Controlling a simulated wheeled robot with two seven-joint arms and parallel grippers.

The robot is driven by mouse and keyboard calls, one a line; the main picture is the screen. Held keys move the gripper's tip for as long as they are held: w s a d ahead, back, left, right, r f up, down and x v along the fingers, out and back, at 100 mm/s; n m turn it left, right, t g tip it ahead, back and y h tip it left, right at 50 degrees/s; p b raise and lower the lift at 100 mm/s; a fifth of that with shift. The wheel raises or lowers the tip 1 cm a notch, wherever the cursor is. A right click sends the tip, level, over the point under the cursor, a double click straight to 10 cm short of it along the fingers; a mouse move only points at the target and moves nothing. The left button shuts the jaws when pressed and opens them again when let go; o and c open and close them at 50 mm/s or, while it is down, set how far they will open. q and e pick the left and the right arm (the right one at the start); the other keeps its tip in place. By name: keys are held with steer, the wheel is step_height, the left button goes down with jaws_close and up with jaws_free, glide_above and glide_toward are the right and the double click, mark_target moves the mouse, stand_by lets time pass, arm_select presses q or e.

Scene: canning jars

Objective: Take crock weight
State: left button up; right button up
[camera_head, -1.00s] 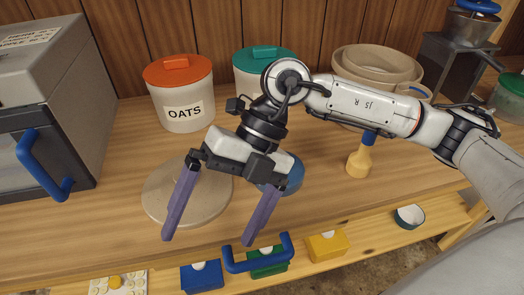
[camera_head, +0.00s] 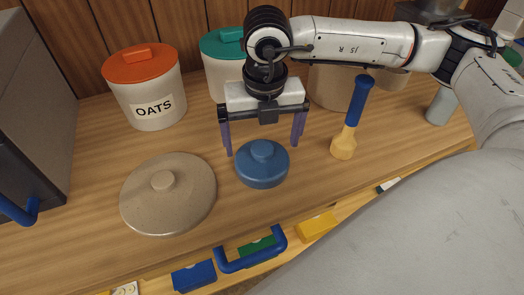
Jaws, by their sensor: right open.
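A flat round beige stoneware disc with a centre knob (camera_head: 168,205) lies on the wooden worktop at left. A smaller round blue piece with a knob (camera_head: 262,168) sits to its right. I cannot tell for certain which of the two is the crock weight. My right gripper (camera_head: 262,150) is open and points down, with its purple fingers on either side of the blue piece's far part. Nothing is between the fingers except the blue piece's knob in line of sight; I cannot tell whether they touch it. My left gripper is not in view.
An OATS canister with an orange lid (camera_head: 148,95) and a teal-lidded canister (camera_head: 222,60) stand behind. A yellow tool with a blue handle (camera_head: 350,118) stands right of the gripper. A grey box (camera_head: 35,110) is at left.

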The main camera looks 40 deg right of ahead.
mark_target(262, 148)
step_height(262, 148, down, 3)
steer(key=shift+w+f, duration=0.1)
steer(key=shift+c, duration=0.4)
steer(key=shift+w, duration=0.1)
steer(key=c, duration=1.3)
